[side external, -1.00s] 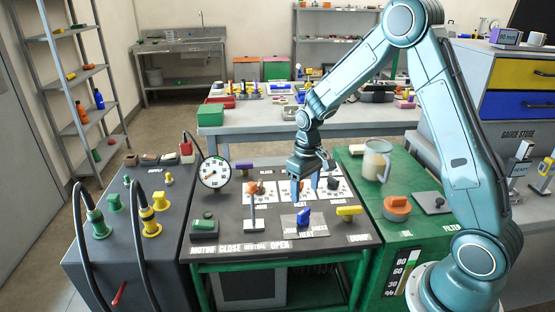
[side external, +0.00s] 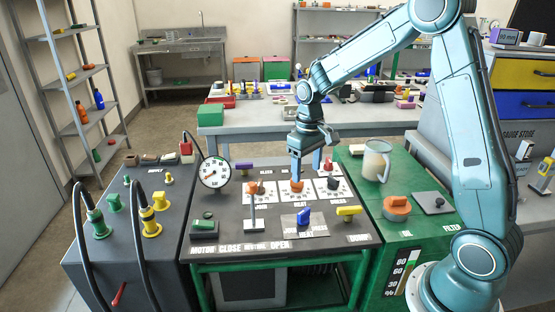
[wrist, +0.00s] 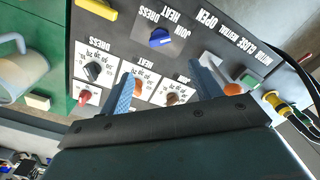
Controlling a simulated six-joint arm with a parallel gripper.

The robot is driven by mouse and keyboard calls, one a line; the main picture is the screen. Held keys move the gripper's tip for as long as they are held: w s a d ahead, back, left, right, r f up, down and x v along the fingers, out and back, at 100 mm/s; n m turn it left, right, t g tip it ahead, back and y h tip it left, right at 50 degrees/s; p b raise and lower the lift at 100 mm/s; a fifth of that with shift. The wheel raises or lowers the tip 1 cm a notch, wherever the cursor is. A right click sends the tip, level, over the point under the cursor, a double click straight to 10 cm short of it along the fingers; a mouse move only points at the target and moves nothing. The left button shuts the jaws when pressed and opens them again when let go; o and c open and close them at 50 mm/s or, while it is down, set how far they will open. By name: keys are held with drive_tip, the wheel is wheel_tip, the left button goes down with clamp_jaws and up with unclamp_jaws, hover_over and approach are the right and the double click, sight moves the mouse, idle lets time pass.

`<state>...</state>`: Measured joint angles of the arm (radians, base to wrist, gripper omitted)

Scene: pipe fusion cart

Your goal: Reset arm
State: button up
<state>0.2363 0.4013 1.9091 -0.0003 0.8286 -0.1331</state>
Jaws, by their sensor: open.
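My gripper (side external: 297,172) is open and empty above the rear part of the dark control panel (side external: 225,238), near the HEAT dial with its orange knob (side external: 297,187). Its two blue fingers also show in the wrist view (wrist: 166,88), spread apart and pointing at the panel. A blue selector knob (side external: 303,216) stands on a grey plate in front of the gripper; it shows in the wrist view (wrist: 160,38) too. I cannot tell whether a fingertip touches the HEAT dial's knob.
A lever (side external: 253,217), a round gauge (side external: 214,172) and a yellow handle (side external: 348,211) stand on or beside the panel. A clear jug (side external: 376,160) and an orange cap (side external: 397,206) are on the green cabinet at right. Black hoses with plugs stand at left.

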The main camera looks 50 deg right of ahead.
drive_tip(key=s+a+r+t, duration=0.2)
drive_tip(key=s+a+r, duration=0.1)
drive_tip(key=s+r, duration=0.2)
drive_tip(key=s+a+r+t, duration=0.1)
drive_tip(key=s+a+r, duration=0.2)
drive_tip(key=s, duration=0.7)
drive_tip(key=s+a+r+n+t, duration=0.1)
drive_tip(key=s+a+r+t, duration=0.1)
drive_tip(key=s+a+r, duration=0.2)
drive_tip(key=s+r, duration=0.2)
drive_tip(key=s, duration=0.2)
drive_tip(key=shift+r+t, duration=0.3)
drive_tip(key=shift+r, duration=0.1)
